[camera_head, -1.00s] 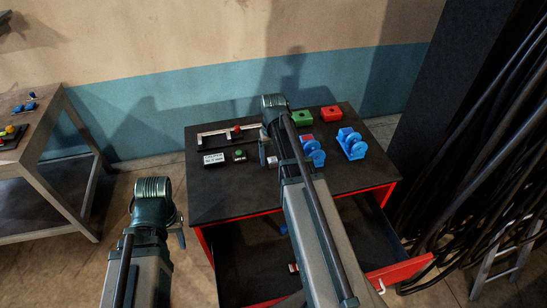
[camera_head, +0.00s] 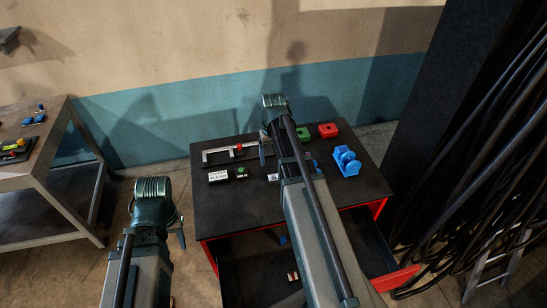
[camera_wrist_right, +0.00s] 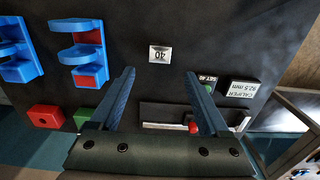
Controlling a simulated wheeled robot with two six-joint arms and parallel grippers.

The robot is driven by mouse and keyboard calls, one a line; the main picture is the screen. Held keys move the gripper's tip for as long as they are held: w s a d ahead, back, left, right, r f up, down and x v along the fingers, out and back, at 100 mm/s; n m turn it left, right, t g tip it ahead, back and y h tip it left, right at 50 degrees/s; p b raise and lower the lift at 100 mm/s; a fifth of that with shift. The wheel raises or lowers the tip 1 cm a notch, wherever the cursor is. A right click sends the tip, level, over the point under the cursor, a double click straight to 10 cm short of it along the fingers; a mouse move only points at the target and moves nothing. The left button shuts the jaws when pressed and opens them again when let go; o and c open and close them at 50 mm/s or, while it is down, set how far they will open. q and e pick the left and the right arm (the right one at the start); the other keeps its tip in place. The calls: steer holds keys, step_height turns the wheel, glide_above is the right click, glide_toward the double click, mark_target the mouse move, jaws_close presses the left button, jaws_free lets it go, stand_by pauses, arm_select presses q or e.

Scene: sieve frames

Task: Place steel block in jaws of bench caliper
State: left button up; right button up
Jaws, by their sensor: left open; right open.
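The steel block (camera_wrist_right: 159,54), a small silver piece marked 40, lies on the black cabinet top in the right wrist view. In the head view the block (camera_head: 273,177) shows beside my right arm, partly hidden. The bench caliper (camera_head: 220,150) lies at the back left of the top, with a silver bar and a red knob; the wrist view shows the caliper (camera_wrist_right: 160,112) partly behind my fingers. My right gripper (camera_wrist_right: 158,75) is open and empty above the top, its fingertips apart from the block. My left gripper (camera_head: 180,232) is open, off the cabinet's left side.
A CALIPER 92.5 mm label (camera_head: 218,176) and a SET 40 box (camera_head: 241,172) lie before the caliper. Blue holders (camera_head: 346,161), a red block (camera_head: 328,130) and a green block (camera_head: 304,134) stand right. A cabinet drawer (camera_head: 262,268) is open below. Hanging cables fill the right.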

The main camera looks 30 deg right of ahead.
arm_select(q)
step_height(320, 180, up, 3)
steer(key=shift+f+p, duration=0.1)
steer(key=shift+p, duration=0.65)
arm_select(e)
step_height(320, 180, up, 3)
steer(key=shift+f, duration=0.15)
steer(key=s+a+n, duration=0.2)
steer(key=s+a, duration=0.3)
steer(key=a, duration=0.4)
steer(key=s+a+n, duration=0.2)
steer(key=s+a, duration=0.3)
steer(key=a, duration=0.4)
steer(key=s+a+n+h, duration=0.1)
steer(key=s+a, duration=0.4)
steer(key=a, duration=0.4)
steer(key=shift+s+n, duration=0.25)
steer(key=shift+n, duration=0.15)
steer(key=shift+c, duration=0.3)
steer(key=shift+w, duration=0.1)
